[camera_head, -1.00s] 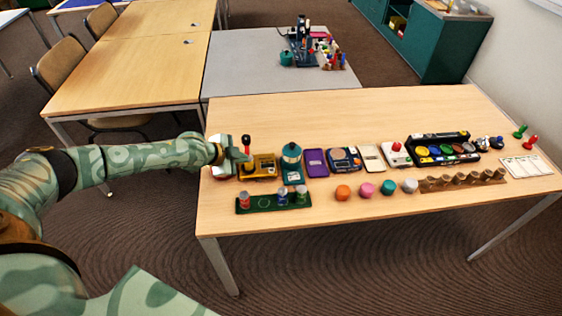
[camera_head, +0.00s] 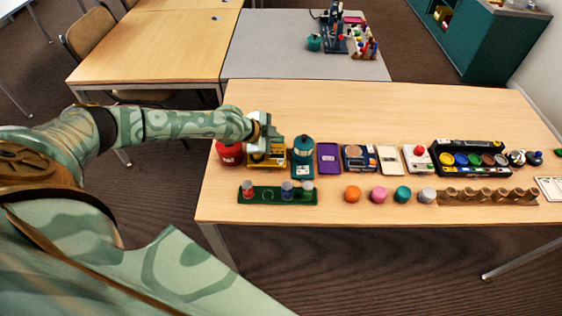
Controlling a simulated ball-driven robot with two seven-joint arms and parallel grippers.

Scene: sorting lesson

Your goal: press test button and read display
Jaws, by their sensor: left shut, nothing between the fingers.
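A yellow device (camera_head: 257,161) with a pale face stands near the left end of the wooden table, partly hidden by my left gripper. I cannot make out a test button or any reading on it. My left gripper (camera_head: 274,143) is shut and empty, over the upper part of this device; whether it touches is not clear. A white box with a red button on top (camera_head: 420,151) stands further right. A dark blue device with a round face (camera_head: 354,152) stands left of it. My right gripper is not in view.
A green tray (camera_head: 266,197) with small cylinders lies in front. Coloured knobs and a brown rack (camera_head: 487,199) line the front. The table's back is clear.

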